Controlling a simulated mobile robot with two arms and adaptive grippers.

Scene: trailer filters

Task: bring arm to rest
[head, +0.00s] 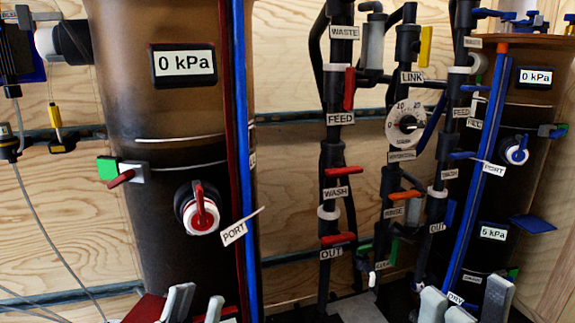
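My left gripper (197,306) shows at the bottom edge, below the large brown filter tank (165,110). Its grey fingertips stand apart with nothing seen between them. My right gripper (474,308) shows at the bottom right, in front of the dark lower part of the right tank (525,115). Its grey fingers also stand apart, and I see nothing held. The lower parts of both grippers and most of both arms are cut off by the frame.
The left tank carries a red-handled port valve (201,208) and a 0 kPa display (184,65). Black pipes with several red valve handles (338,239) and a round dial (406,122) stand mid-frame. A blue vertical pipe (477,170) rises above my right gripper. Plywood walls (285,180) are behind.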

